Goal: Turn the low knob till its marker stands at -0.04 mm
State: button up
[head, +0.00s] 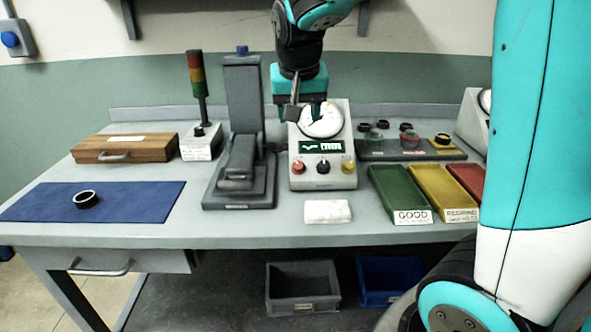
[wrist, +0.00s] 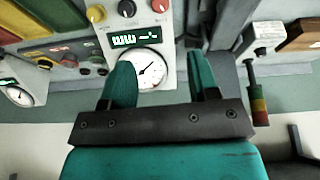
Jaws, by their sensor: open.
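A grey gauge box (head: 304,181) stands at the middle of the bench with a round white dial (head: 325,122), a green-lit display (head: 322,147) and a row of red (head: 298,168), black (head: 323,166) and yellow (head: 348,165) knobs. Their labels are too small to read, so I cannot tell which is the low knob. My gripper (head: 306,108) is open and empty in front of the dial, above the knobs, partly covering the dial's upper left. In the wrist view the picture is upside down; my gripper's fingers (wrist: 160,62) stand apart with the dial (wrist: 148,71) between them.
A grey stand (head: 243,100) with a column is just left of the box. A tray of rings (head: 375,153) and the green bin (head: 398,190) and yellow bin (head: 440,190) are right. A white block (head: 327,212) lies in front. A ring (head: 86,199) lies on a blue mat.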

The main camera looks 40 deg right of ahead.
aim_at(298, 165)
jog(key=x, duration=1.7)
jog(key=c, duration=0.9)
